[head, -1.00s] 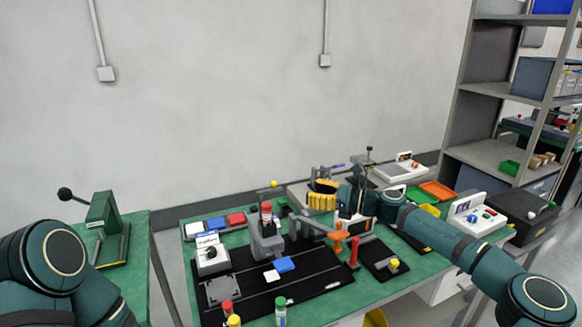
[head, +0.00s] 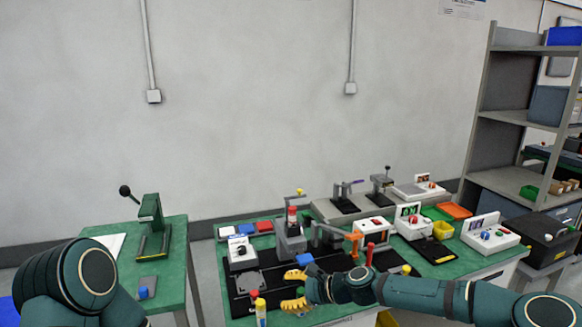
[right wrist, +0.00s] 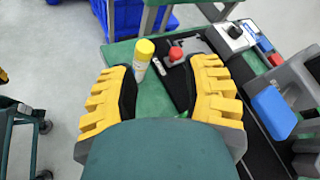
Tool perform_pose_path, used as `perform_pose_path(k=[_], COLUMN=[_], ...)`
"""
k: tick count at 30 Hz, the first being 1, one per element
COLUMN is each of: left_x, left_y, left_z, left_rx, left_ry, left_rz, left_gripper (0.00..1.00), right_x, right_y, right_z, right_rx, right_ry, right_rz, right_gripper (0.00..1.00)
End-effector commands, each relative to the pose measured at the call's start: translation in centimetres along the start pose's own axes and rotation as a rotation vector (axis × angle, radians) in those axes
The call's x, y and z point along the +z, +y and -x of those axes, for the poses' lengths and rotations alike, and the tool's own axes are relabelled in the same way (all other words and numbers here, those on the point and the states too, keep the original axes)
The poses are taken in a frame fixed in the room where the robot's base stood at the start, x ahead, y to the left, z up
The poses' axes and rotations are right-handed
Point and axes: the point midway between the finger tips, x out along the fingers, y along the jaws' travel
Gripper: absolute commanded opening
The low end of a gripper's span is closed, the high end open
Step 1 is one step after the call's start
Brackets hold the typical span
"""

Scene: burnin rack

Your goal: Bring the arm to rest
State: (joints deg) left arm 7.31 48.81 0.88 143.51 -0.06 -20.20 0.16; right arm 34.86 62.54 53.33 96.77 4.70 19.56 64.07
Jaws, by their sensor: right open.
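My right arm reaches in from the right in the head view, low over the front of the green bench. Its gripper (head: 296,289) has yellow ribbed fingers, spread apart with nothing between them that I can see. In the right wrist view the open fingers (right wrist: 164,92) frame the bench edge. A yellow-capped bottle (right wrist: 142,58) and a red-topped piece (right wrist: 175,54) stand beyond them. My left arm shows at the lower left of the head view, but its gripper is out of the picture.
A grey press (head: 290,240) and an orange clamp (head: 354,238) stand behind. A side table (head: 172,262) with a green lever press (head: 151,220) is at left. Shelves (head: 500,150) stand at right.

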Motion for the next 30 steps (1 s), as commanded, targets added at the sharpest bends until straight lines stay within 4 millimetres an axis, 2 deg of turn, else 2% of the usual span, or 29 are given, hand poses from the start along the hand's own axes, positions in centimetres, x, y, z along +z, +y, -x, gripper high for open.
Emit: perform_pose_path(k=[1,3,7,10,12,15,18,21,24,30], left_x=[0.1,0.1,0.0,0.0,0.0,0.1,0.1,0.1,0.1,0.1], left_y=[0.0,0.0,0.0,0.0,0.0,0.0,0.0,0.0,0.0,0.0], left_z=[0.0,0.1,0.0,0.0,0.0,0.1,0.1,0.0,0.0,0.0], left_rx=[0.000,0.000,0.000,0.000,0.000,0.000,0.000,0.000,0.000,0.000], left_ry=[-0.001,-0.001,-0.001,-0.001,-0.001,-0.001,-0.001,-0.001,-0.001,-0.001], left_rz=[0.000,0.000,0.000,0.000,0.000,0.000,0.000,0.000,0.000,0.000], left_gripper=[0.60,0.60,0.60,0.60,0.60,0.60,0.60,0.60,0.60,0.60], right_x=[-0.8,-2.3,-5.7,-8.3,-9.8,-11.2,-11.9,-12.2,-12.3,-12.4], right_y=[3.4,7.9,16.2,22.2,25.7,29.4,31.7,32.9,33.3,33.3], right_z=[-1.5,-2.7,-2.7,-0.7,1.5,4.9,7.6,9.2,9.8,9.8], right_rx=[0.057,0.128,0.278,0.410,0.502,0.616,0.699,0.747,0.765,0.766], right_ry=[0.050,0.116,0.227,0.297,0.336,0.373,0.393,0.402,0.405,0.405], right_rz=[0.089,0.223,0.487,0.702,0.846,1.012,1.129,1.194,1.219,1.220], right_gripper=[0.48,0.48,0.48,0.48,0.48,0.48,0.48,0.48,0.48,0.48])
